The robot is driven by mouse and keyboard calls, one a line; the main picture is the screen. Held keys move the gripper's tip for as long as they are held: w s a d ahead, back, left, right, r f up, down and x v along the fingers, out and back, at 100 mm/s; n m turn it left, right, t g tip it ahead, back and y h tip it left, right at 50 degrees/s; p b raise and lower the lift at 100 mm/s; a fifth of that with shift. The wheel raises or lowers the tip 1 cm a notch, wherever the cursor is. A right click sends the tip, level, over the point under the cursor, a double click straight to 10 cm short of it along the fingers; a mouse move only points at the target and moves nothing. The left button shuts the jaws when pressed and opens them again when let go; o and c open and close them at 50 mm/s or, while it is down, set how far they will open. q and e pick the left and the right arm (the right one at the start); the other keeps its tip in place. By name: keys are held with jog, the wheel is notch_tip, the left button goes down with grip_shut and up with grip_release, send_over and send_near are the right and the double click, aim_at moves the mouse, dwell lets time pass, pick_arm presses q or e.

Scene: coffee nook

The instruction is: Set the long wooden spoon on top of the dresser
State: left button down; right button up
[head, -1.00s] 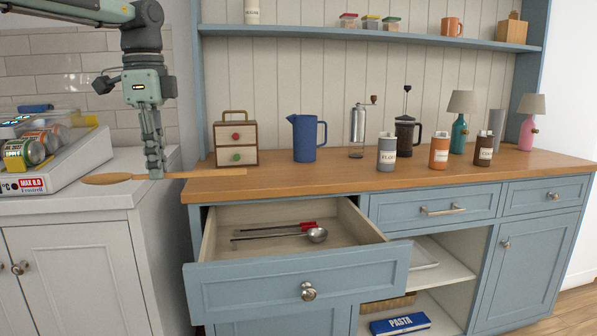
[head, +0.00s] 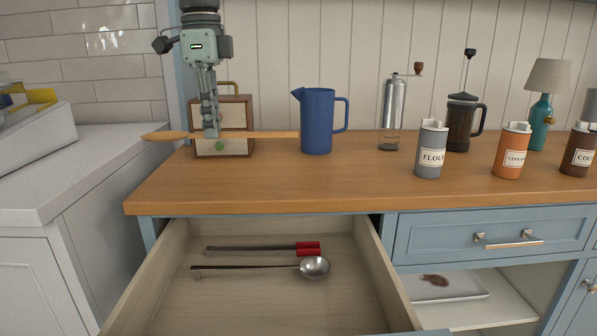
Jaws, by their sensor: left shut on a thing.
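The long wooden spoon (head: 262,134) is held level by my left gripper (head: 211,131), which is shut on it around its middle. Its oval bowl points left and its handle points right, toward the blue jug. The spoon shows in front of the small wooden drawer box, over the back left of the dresser. I cannot tell whether it touches the box. The dresser (head: 290,186) is blue with a bare wooden top in front. My right gripper is not in view.
A blue jug (head: 317,120), a grinder (head: 391,115), a French press (head: 461,122) and canisters (head: 431,148) stand on the top. The front left of the top is clear.

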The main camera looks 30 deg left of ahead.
pick_arm(q)
jog(key=shift+w+d, duration=0.1)
jog(key=shift+w, duration=0.3)
jog(key=p, duration=0.2)
send_over(273, 180)
notch_tip(273, 180, down, 7)
jog(key=shift+s+r, duration=0.1)
notch_tip(273, 180, down, 4)
jog(key=shift+r, duration=0.15)
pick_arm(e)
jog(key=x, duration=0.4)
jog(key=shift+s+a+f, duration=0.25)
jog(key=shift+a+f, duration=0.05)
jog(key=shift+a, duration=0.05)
pick_arm(q)
jog(key=shift+f, duration=0.25)
jog(key=c, duration=2)
grip_release()
jog(key=shift+c, duration=0.2)
jog(key=o, duration=0.5)
jog(key=shift+c, duration=0.2)
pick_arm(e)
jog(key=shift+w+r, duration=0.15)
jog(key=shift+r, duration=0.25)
pick_arm(q)
jog(key=shift+r, duration=0.1)
